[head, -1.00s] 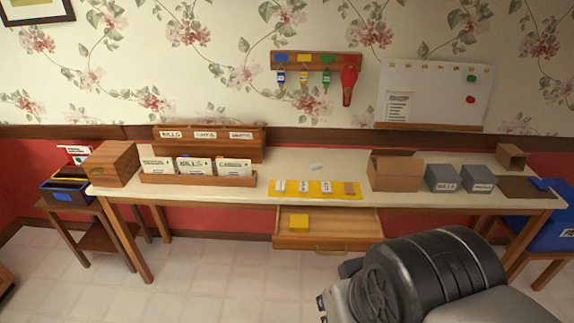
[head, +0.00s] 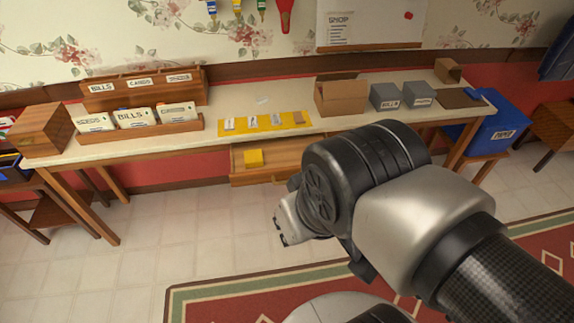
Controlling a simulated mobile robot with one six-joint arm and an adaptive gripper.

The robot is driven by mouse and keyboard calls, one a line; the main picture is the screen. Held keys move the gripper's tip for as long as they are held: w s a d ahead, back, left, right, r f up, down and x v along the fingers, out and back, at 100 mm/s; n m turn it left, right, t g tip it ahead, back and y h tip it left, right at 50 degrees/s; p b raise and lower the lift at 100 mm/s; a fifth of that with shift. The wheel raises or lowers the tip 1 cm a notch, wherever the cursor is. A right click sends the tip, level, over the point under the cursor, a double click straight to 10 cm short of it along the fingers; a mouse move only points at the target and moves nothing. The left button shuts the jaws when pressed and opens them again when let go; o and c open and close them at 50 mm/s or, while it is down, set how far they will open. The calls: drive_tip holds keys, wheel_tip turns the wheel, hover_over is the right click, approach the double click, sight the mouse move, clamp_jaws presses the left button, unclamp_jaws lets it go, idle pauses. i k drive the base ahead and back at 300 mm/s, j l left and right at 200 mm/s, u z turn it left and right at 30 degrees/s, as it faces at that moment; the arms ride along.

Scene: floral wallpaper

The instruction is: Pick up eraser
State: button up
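A small white block (head: 262,100) lies on the long desk (head: 225,98), just behind a yellow mat (head: 271,127); it may be the eraser, but it is too small to be sure. The mat bears a few small pale items and a tan block (head: 298,118) at its right end, which could also be an eraser. My gripper (head: 281,232) shows only in part past my dark wrist, in front of the desk and lower than its top. It is apart from both blocks. Whether its fingers are open or shut is not clear.
An open drawer (head: 270,174) under the desk holds a yellow block (head: 254,158). A cardboard box (head: 340,98) and grey boxes (head: 388,96) stand right of the mat, a wooden file holder (head: 140,129) left. A blue bin (head: 497,132) stands at the desk's right end.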

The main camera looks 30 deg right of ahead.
sight(264, 99)
drive_tip(key=i+j, duration=0.15)
drive_tip(key=i, duration=0.25)
drive_tip(key=i+j, duration=0.15)
drive_tip(key=i, duration=0.25)
drive_tip(key=i+j, duration=0.15)
drive_tip(key=i, duration=0.25)
drive_tip(key=i+z, duration=0.15)
drive_tip(key=z, duration=0.3)
drive_tip(key=i+z, duration=0.15)
drive_tip(key=z, duration=0.25)
drive_tip(key=i+z, duration=0.1)
drive_tip(key=z, duration=0.35)
drive_tip(key=i, duration=0.3)
